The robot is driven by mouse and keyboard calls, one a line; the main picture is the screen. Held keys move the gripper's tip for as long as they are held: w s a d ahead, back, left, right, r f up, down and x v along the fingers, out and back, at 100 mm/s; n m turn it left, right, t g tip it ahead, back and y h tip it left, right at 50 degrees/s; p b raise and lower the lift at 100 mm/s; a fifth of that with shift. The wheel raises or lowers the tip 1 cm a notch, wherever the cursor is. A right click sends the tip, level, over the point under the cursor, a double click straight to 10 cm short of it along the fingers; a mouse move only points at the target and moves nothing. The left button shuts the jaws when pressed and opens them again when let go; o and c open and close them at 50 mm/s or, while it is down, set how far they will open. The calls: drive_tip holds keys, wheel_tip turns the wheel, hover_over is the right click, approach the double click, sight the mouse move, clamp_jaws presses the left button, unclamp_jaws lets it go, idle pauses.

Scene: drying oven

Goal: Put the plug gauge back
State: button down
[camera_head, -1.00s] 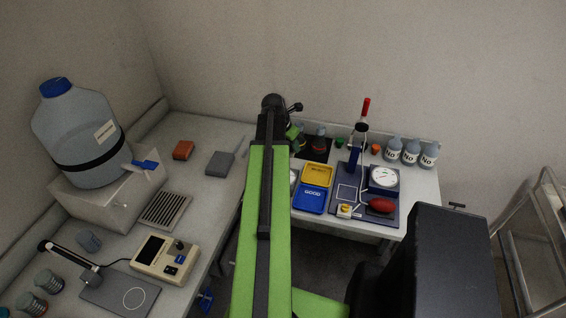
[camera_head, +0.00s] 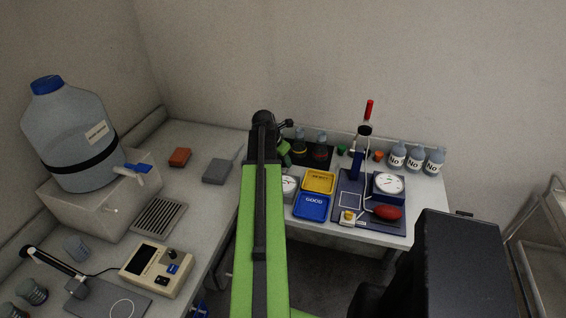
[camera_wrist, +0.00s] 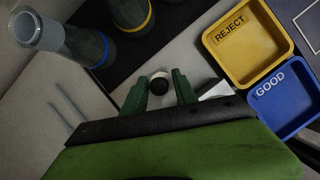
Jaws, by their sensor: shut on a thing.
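No resting place for the gauge can be made out clearly.
Right of the gripper are a yellow REJECT tray (camera_wrist: 213,39) and a blue GOOD tray (camera_wrist: 249,109). Flasks (camera_head: 320,152) stand on a dark mat behind. A white-faced dial (camera_head: 289,184) is beside the arm. A dial stand on a blue mat (camera_head: 350,199) stands further right.

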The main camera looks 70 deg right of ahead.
drive_tip(key=c, duration=1)
unclamp_jaws()
drive_tip(key=shift+f, duration=0.1)
drive_tip(key=shift+o, duration=0.2)
drive_tip(key=shift+a+r+p, duration=0.1)
drive_tip(key=shift+r+p, duration=0.45)
drive_tip(key=p+v, duration=1)
drive_tip(key=v, duration=0.1)
drive_tip(key=shift+r, duration=0.2)
drive_tip(key=shift+f, duration=0.1)
drive_tip(key=shift+a, duration=0.1)
